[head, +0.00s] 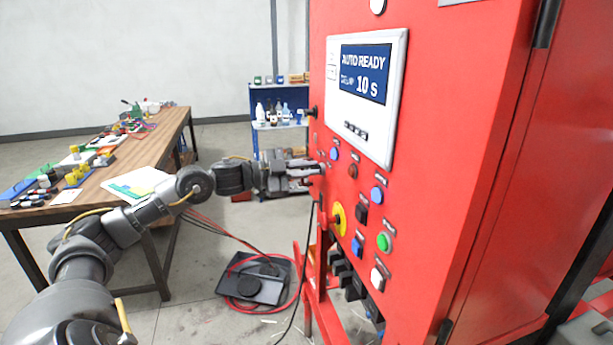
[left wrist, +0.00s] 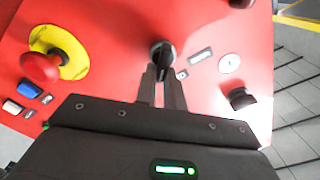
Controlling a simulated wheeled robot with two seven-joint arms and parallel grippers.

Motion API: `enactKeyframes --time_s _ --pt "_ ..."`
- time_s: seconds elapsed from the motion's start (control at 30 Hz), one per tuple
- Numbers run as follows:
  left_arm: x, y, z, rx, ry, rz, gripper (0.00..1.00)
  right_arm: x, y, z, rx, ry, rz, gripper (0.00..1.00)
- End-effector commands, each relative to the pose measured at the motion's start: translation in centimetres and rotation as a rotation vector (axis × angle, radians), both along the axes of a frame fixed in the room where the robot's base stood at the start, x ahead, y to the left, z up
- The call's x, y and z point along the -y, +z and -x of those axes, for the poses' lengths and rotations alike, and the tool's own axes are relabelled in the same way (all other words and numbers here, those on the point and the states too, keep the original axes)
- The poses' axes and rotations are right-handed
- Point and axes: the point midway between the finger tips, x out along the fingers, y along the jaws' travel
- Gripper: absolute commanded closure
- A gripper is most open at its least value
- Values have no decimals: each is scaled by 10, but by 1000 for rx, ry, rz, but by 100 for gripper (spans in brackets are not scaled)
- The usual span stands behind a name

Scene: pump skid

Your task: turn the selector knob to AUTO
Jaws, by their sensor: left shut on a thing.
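The selector knob (left wrist: 163,54) is black and round-based on the red panel, at the top middle of the left wrist view. My left gripper (left wrist: 161,76) reaches it from below, with its two dark fingers close together and shut on it. In the head view my left gripper (head: 318,170) meets the left part of the red cabinet face, and the knob is hidden there. Small labels sit beside the knob, too small to read. The display (head: 365,75) on the cabinet reads "AUTO READY" and "10 s". My right gripper does not show.
A red and yellow emergency stop (left wrist: 42,68) is left of the knob in the wrist view. Blue, green and white buttons (head: 384,242) sit lower on the panel. A wooden bench (head: 100,170) stands left; a black tray with red hose (head: 255,280) lies on the floor.

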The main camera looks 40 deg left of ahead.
Motion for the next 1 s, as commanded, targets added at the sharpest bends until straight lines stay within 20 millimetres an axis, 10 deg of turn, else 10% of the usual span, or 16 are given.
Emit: enactKeyframes --time_s 0.77,1.0 --pt "1 -3 0 55 0 -87 100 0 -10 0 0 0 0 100" --pt "1 -2 0 57 1 -86 68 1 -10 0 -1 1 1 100"
